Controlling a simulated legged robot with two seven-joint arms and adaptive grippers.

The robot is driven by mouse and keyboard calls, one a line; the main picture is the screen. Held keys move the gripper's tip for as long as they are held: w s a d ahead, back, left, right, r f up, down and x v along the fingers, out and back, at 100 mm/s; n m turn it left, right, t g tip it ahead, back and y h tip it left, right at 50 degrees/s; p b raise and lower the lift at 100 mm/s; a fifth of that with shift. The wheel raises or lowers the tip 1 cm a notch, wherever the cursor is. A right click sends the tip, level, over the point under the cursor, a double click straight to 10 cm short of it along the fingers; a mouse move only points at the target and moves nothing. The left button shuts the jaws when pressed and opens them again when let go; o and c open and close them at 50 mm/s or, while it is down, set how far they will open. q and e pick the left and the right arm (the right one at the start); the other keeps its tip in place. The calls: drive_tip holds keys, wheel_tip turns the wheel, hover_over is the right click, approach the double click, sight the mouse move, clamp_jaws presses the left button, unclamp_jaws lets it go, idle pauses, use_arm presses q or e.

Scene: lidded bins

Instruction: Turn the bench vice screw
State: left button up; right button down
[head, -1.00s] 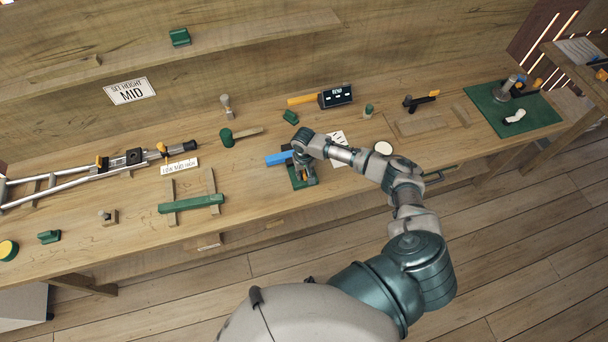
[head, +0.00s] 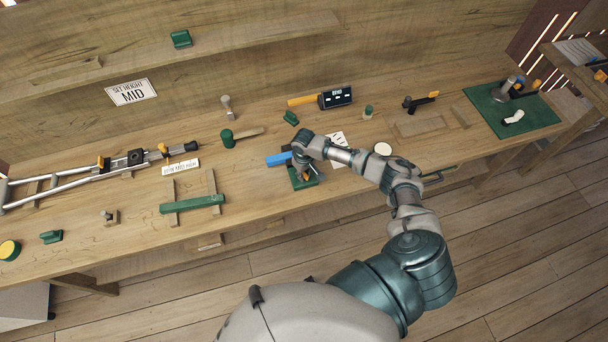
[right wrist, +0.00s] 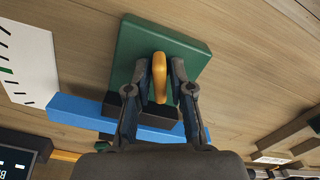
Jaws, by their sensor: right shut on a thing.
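The bench vice has a green base (head: 312,181) near the front edge of the bench and a blue bar (head: 279,158) at its left. In the right wrist view the green base (right wrist: 195,58), a dark block and the blue bar (right wrist: 75,112) show close up. An orange-yellow handle (right wrist: 159,78) stands between the fingers. My right gripper (right wrist: 159,70) is shut on this handle, one finger on each side. In the head view my right gripper (head: 303,173) is over the green base and its wrist hides part of the vice. My left gripper is not in view.
A white sheet (head: 339,145) with marks lies behind my right forearm, and a white disc (head: 383,149) lies to its right. A green bar (head: 192,204) on wooden strips lies to the left. A black-and-orange tool (head: 334,97) lies behind.

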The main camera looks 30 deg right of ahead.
drive_tip(key=n, duration=0.3)
drive_tip(key=shift+n+p, duration=0.3)
drive_tip(key=shift+n, duration=1.9)
drive_tip(key=n, duration=0.4)
drive_tip(key=c, duration=1.3)
unclamp_jaws()
drive_tip(key=shift+r, duration=0.1)
